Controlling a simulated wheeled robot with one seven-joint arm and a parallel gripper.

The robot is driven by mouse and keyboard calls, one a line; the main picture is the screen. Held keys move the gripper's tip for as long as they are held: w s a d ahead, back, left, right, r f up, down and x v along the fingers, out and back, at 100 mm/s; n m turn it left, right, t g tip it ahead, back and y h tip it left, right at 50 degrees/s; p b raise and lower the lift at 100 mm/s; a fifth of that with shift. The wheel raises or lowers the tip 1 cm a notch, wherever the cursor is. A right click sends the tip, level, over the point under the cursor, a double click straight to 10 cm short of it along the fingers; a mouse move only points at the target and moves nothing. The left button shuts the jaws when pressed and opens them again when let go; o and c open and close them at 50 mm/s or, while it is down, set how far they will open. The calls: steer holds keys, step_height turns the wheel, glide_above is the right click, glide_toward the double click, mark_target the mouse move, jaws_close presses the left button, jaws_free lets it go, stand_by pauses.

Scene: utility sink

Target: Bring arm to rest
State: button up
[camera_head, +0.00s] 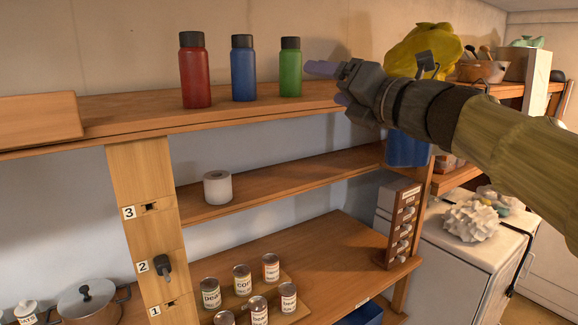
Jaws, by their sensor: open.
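My gripper (331,84) is at the end of my arm, which reaches in from the right side of the head view. Its two purple-tipped fingers point left and are apart, with nothing visible between them. It is in front of the upper shelf (330,97), to the right of the green bottle (290,68). A blue bottle (243,69) and a red bottle (195,71) stand upright further left on the same shelf. The gripper looks apart from the bottles.
A toilet paper roll (218,187) stands on the middle shelf. Several cans (242,280) stand on the lower counter (325,255). A yellow bag (420,50) is behind my arm. A white appliance (455,265) stands at right.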

steer(key=w+d+f+m+g+h+b, duration=0.1)
steer(key=d+f+m+h+b, duration=0.15)
steer(key=f+m, duration=0.65)
steer(key=w+d+f+m+h+b, duration=0.15)
steer(key=f+m+h, duration=0.35)
steer(key=f, duration=0.7)
steer(key=w+d+f+m+g+h+b, duration=0.1)
steer(key=w+d+f+m+h, duration=0.15)
steer(key=f+m, duration=0.7)
steer(key=s+f+m+g+b, duration=0.1)
steer(key=s+f+m+g, duration=0.2)
steer(key=s+f, duration=0.4)
steer(key=s+d+f+m+g+h+b, duration=0.1)
steer(key=s+f+m+g, duration=0.3)
steer(key=f, duration=0.9)
steer(key=s+f+m+g+b, duration=0.1)
steer(key=s+f+m+g, duration=0.2)
steer(key=s+f+m, duration=0.3)
steer(key=s+f, duration=0.4)
steer(key=shift+d+f+g+h, duration=0.15)
steer(key=shift+f+g+h, duration=0.15)
steer(key=shift+h, duration=0.1)
